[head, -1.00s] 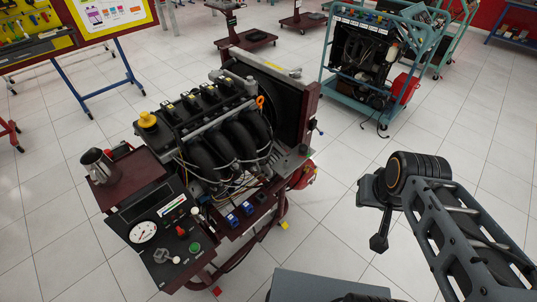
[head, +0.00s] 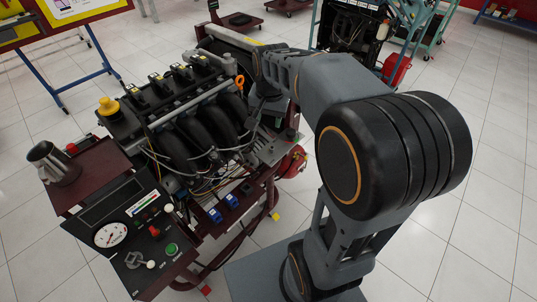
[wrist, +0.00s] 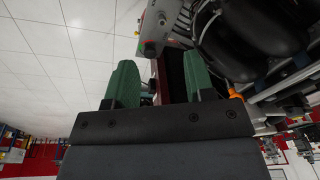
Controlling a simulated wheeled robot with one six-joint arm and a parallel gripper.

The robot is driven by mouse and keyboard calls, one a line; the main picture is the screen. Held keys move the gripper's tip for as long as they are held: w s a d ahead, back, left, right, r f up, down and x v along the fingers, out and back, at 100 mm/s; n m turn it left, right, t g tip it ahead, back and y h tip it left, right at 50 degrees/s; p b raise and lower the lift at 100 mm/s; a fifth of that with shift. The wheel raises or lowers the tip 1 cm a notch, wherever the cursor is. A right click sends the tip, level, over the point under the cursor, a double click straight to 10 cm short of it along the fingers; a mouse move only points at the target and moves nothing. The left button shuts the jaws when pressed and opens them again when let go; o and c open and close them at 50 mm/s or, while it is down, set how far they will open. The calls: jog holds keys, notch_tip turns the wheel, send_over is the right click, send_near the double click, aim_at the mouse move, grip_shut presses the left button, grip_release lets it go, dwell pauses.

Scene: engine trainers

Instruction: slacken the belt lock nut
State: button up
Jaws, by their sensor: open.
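The engine trainer (head: 205,140) stands at the left and centre of the head view, with black intake pipes on top. I cannot make out the belt lock nut in either view. My gripper (wrist: 160,84) is open and empty, with two green fingers apart in the wrist view. Beyond the fingers are the trainer's black engine parts (wrist: 235,45) and a grey bracket (wrist: 165,25). A dark round end (wrist: 150,48) on the bracket lies ahead of the gap between the fingers. In the head view my arm reaches to the engine's right end, and the fingers cannot be made out.
An orange loop handle (head: 240,82) rises from the engine. A maroon tray (head: 90,175) with a metal jug (head: 55,163) and a control panel (head: 135,225) stick out at the left front. A teal-framed trainer (head: 400,55) stands behind. White floor is clear at the right.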

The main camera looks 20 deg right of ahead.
aim_at(272, 147)
jog(key=w+d+f+m+g+b, duration=0.2)
jog(key=w+d+f+m+b, duration=0.35)
jog(key=w+f, duration=0.45)
jog(key=f, duration=0.9)
jog(key=f+b, duration=0.1)
jog(key=f, duration=0.4)
jog(key=shift+s+f, duration=0.2)
jog(key=shift+s, duration=0.15)
grip_shut()
